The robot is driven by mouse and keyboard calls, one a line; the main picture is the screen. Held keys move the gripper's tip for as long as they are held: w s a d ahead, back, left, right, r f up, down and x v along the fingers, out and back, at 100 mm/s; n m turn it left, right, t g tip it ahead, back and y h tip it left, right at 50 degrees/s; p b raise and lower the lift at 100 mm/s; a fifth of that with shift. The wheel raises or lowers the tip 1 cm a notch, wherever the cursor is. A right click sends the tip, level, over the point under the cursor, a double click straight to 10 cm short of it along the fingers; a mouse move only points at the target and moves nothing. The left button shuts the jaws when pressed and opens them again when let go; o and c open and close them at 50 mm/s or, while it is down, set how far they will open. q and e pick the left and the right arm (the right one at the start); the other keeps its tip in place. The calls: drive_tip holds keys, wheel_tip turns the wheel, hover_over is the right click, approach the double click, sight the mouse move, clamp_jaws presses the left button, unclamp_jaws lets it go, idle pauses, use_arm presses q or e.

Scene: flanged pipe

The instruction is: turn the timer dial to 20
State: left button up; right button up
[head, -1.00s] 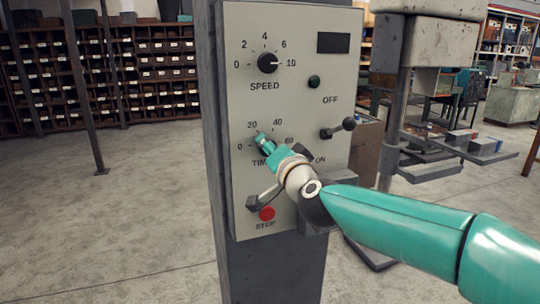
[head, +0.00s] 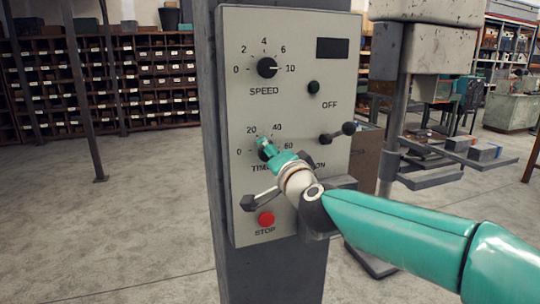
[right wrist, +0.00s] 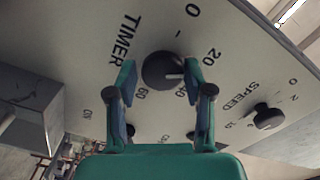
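The timer dial (right wrist: 160,68) is a round black knob with a white pointer line. In the right wrist view the pointer lies between the 20 and 40 marks. In the head view the timer dial (head: 263,155) is mostly hidden behind my right gripper (head: 265,145). In the right wrist view my right gripper (right wrist: 160,78) is open, with one fingertip on each side of the dial. A gap shows on the TIMER-label side; whether the other finger touches the knob I cannot tell. My left gripper is not in view.
The speed dial (head: 267,67) sits above on the same grey panel (head: 240,110). A lever (head: 337,132) sticks out at right, another handle (head: 250,201) and a red stop button (head: 266,218) lie below. The floor at left is clear.

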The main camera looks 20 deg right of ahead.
drive_tip(key=shift+o, duration=0.6)
drive_tip(key=shift+s, duration=0.1)
drive_tip(key=s, duration=1.1)
drive_tip(key=shift+s+d, duration=0.2)
drive_tip(key=shift+s, duration=0.2)
drive_tip(key=shift+d, duration=0.1)
